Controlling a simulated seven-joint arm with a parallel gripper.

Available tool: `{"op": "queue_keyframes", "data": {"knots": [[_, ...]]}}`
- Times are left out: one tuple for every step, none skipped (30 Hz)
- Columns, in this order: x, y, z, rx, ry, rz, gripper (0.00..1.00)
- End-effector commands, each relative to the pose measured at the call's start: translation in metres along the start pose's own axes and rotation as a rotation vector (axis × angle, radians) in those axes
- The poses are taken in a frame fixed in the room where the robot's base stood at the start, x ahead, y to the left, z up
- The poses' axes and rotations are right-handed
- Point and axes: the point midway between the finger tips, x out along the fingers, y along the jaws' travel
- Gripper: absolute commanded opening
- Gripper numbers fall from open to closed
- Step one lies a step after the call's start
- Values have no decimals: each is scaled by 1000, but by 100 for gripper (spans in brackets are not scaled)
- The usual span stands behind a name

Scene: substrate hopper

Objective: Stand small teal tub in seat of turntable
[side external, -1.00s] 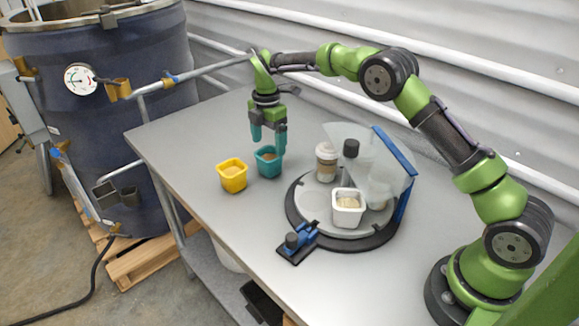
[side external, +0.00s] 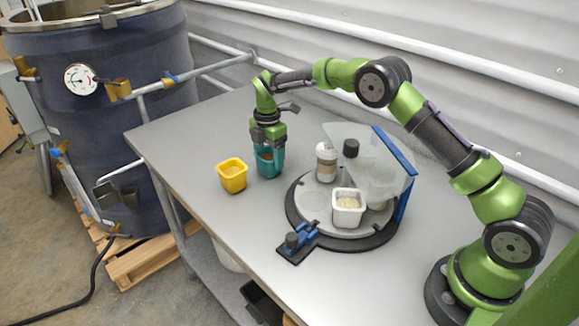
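The small teal tub (side external: 268,171) stands on the table, left of the turntable, with brownish contents partly visible. My gripper (side external: 268,160) is lowered over it, pointing down, with its teal fingers at the tub's rim. The fingers and tub are of like colour, so I cannot tell whether they grip it. The turntable (side external: 345,230) has a grey disc on a dark base. A round empty seat (side external: 312,206) shows at the disc's left. A white tub (side external: 348,207) with pale contents and a lidded cup (side external: 326,162) stand on the disc.
A yellow tub (side external: 232,175) stands just left of the teal tub. A clear shield (side external: 365,160) with a blue edge post (side external: 405,200) covers the turntable's back right. A blue and black fitting (side external: 297,242) sits at its front left. The table's front left is clear.

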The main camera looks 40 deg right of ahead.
Motion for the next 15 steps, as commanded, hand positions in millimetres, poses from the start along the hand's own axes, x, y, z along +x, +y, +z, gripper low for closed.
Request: {"op": "queue_keyframes", "data": {"knots": [[0, 0, 0, 0, 0, 0, 53], [0, 0, 0, 0, 0, 0, 49], [0, 0, 0, 0, 0, 0, 49], [0, 0, 0, 0, 0, 0, 48], [0, 0, 0, 0, 0, 0, 48], [0, 0, 0, 0, 0, 0, 48], [-1, 0, 0, 0, 0, 1, 48], [-1, 0, 0, 0, 0, 1, 48], [-2, 0, 0, 0, 0, 2, 48], [-2, 0, 0, 0, 0, 2, 48], [-4, 1, 0, 0, 0, 3, 48], [-7, 1, 0, -1, -1, 4, 48], [-9, 1, 0, -1, -1, 4, 48], [-12, 1, 0, 0, -1, 4, 48], [-15, 1, 0, 0, -1, 3, 48]]}}
